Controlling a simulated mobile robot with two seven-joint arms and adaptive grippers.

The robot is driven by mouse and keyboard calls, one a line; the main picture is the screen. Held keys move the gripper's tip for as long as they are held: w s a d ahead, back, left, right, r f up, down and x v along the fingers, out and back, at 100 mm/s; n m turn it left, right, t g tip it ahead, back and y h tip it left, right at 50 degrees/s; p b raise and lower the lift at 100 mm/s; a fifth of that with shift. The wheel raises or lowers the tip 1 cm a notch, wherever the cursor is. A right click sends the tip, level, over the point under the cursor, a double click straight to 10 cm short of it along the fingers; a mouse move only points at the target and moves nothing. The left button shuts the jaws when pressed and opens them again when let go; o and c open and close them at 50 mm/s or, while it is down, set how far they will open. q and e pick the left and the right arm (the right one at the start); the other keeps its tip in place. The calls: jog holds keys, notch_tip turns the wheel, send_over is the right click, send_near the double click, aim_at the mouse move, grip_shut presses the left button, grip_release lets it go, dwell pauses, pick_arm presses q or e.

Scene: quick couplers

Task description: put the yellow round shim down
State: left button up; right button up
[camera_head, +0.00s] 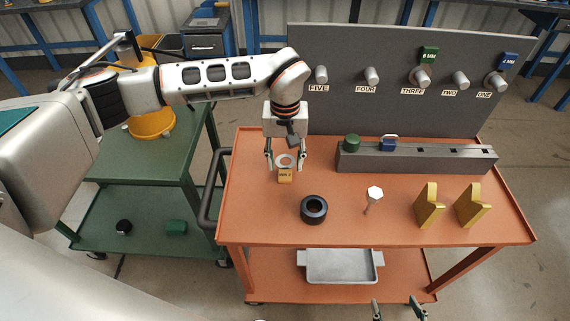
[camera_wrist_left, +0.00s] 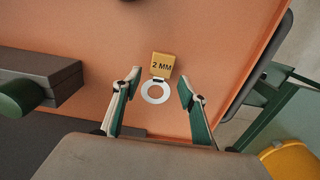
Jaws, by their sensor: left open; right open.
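The yellow round shim shows as a pale ring with a yellow block marked "2 MM" (camera_wrist_left: 163,66); in the head view its yellow block (camera_head: 285,176) is at the left of the orange table top. It appears to lie on the table, though a small gap underneath cannot be ruled out. My left gripper (camera_head: 284,167) is open, pointing down over the shim. In the left wrist view its fingertips (camera_wrist_left: 159,85) stand apart on either side of the ring, with no contact seen. My right gripper (camera_head: 398,309) is open and empty at the bottom edge, in front of the table.
A black ring (camera_head: 314,209), a white-headed part (camera_head: 374,194) and two gold brackets (camera_head: 429,206) stand on the orange table (camera_head: 260,222). A grey rail (camera_head: 430,160) with green and blue pieces lies behind. A grey pegboard (camera_head: 340,40) rises at the back.

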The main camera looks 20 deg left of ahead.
aim_at(285, 171)
pick_arm(q)
notch_tip(285, 171, up, 10)
dwell(0.4)
jog(key=shift+r, duration=0.1)
jog(key=shift+s, duration=0.15)
